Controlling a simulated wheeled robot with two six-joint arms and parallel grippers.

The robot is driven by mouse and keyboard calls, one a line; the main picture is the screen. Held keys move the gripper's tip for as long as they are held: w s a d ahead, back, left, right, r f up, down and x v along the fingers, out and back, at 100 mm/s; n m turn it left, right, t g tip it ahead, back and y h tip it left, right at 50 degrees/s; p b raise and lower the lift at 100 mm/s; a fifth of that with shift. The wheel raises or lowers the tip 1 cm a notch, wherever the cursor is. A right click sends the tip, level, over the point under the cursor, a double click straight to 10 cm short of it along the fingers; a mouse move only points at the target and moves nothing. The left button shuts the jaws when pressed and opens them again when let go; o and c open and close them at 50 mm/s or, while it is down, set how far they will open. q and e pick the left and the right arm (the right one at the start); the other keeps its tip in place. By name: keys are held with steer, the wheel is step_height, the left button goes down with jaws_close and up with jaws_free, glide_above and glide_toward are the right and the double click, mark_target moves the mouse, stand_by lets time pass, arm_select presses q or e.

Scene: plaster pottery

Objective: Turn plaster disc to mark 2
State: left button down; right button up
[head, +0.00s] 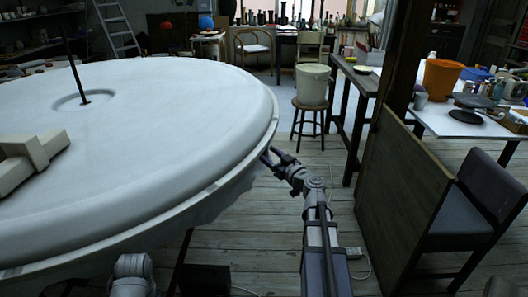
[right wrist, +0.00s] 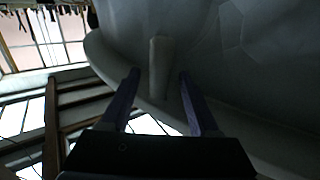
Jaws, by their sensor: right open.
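The large pale plaster disc (head: 180,130) fills the left of the head view, with a raised rounded rim. A dark upright rod (head: 77,68) stands in its round hub. My right gripper (head: 270,155) is open at the disc's right edge, partly hidden by it. In the right wrist view its two fingers (right wrist: 159,74) point up at the disc's pale underside (right wrist: 240,60). A short pale peg (right wrist: 159,55) shows between the fingers; I cannot tell whether they touch it. My left gripper is not in view. I see no numbered mark.
A pale beam-like block (head: 30,160) lies across the disc at the left. A stool (head: 309,105) with a pale bucket (head: 312,84) stands beyond. A wooden panel (head: 410,205) and a dark chair (head: 485,205) are at the right.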

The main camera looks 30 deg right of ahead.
steer(key=shift+w, duration=1.3)
steer(key=shift+a, duration=0.1)
steer(key=shift+c, duration=0.3)
jaws_close()
